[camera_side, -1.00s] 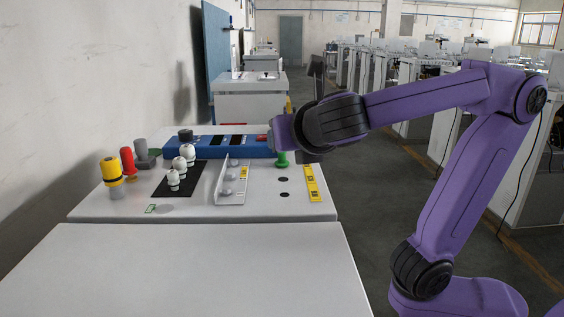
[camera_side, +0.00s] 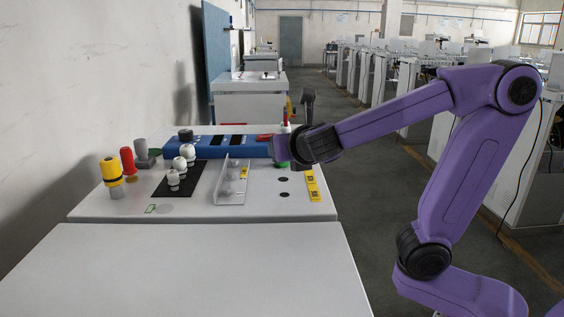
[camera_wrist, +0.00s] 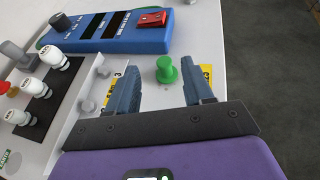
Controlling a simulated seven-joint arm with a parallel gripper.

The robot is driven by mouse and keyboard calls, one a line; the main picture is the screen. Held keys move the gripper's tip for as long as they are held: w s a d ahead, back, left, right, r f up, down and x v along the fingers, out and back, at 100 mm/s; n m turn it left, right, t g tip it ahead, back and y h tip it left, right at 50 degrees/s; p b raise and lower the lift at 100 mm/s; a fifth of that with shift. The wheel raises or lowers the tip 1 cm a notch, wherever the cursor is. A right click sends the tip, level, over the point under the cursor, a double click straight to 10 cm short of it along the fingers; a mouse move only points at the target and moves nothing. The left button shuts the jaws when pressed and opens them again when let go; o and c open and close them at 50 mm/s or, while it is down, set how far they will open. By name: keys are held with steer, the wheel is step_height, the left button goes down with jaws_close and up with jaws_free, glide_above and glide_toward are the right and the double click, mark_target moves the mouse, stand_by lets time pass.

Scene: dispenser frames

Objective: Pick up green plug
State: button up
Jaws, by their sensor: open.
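The green plug (camera_wrist: 166,68) stands upright on the light grey panel in the wrist view. It has a round knob on a wider base. My gripper (camera_wrist: 158,72) is open and empty, with one blue-grey finger on each side of the plug in the picture. The plug appears between the fingers, just ahead of the palm, and I cannot tell whether the tips are level with it. In the side view my gripper (camera_side: 282,149) covers most of the plug, and only a bit of green (camera_side: 281,165) shows below.
A blue box (camera_side: 220,147) with a red switch (camera_wrist: 152,18) lies just behind the plug. A metal bracket (camera_side: 231,184) stands to its left, then white plugs (camera_side: 173,179) on a black mat. A yellow label (camera_side: 312,186) is at right. Red and yellow plugs (camera_side: 111,171) stand far left.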

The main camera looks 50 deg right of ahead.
steer(key=x, duration=0.3)
steer(key=f+x, duration=0.1)
steer(key=x, duration=0.1)
steer(key=shift+s+d, duration=0.2)
steer(key=shift+s, duration=0.1)
steer(key=shift+w+d+f, duration=0.15)
steer(key=shift+w, duration=0.25)
jaws_close()
